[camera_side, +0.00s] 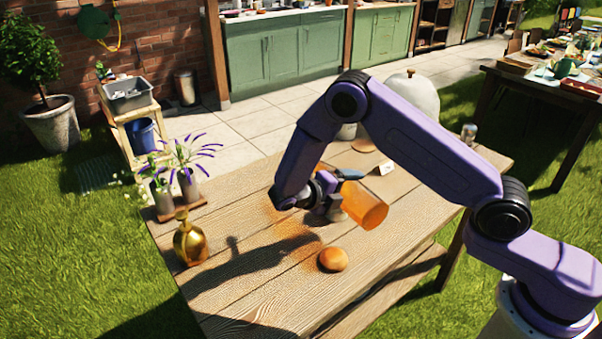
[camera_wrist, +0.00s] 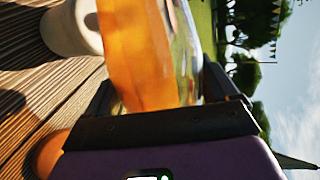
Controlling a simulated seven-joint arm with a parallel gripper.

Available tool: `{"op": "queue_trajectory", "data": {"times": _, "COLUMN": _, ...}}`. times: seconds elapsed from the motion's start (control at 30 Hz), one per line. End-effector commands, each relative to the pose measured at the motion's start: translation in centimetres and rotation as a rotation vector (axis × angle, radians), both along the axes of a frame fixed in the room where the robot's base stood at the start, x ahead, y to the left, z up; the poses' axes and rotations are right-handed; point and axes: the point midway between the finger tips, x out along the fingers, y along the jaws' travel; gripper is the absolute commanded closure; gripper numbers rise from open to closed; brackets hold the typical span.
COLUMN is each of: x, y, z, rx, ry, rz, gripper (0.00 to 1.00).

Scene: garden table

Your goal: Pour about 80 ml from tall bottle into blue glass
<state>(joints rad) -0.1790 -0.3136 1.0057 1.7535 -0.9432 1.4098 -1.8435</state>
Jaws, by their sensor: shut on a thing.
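My gripper (camera_side: 336,207) is shut on a tall bottle of clear glass with orange contents (camera_side: 366,208), above the wooden table. In the side view the bottle is strongly tilted, with its broad end at the lower right; its upper left part is hidden behind my arm. In the wrist view the bottle (camera_wrist: 145,60) fills the space between the two fingers. A small dark blue thing (camera_side: 350,173) shows just behind the bottle; I cannot tell whether it is the blue glass. No pouring stream can be made out.
A round bun (camera_side: 333,259) lies on the table (camera_side: 240,285) in front of the bottle. A golden bottle (camera_side: 190,242) and potted flowers (camera_side: 188,182) stand at the left. The front left tabletop is clear.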

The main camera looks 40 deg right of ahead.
Motion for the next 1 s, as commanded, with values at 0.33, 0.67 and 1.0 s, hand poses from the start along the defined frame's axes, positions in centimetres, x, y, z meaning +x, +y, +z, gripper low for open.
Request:
{"op": "queue_trajectory", "data": {"times": 0.33, "x": 0.01, "y": -0.01, "z": 0.10, "rx": -0.002, "ry": 0.019, "rz": 0.000, "gripper": 0.86}}
{"op": "queue_trajectory", "data": {"times": 0.67, "x": 0.02, "y": 0.00, "z": 0.12, "rx": -0.001, "ry": 0.035, "rz": -0.001, "gripper": 0.86}}
{"op": "queue_trajectory", "data": {"times": 1.0, "x": 0.07, "y": -0.01, "z": 0.28, "rx": 0.000, "ry": 0.050, "rz": -0.001, "gripper": 0.86}}
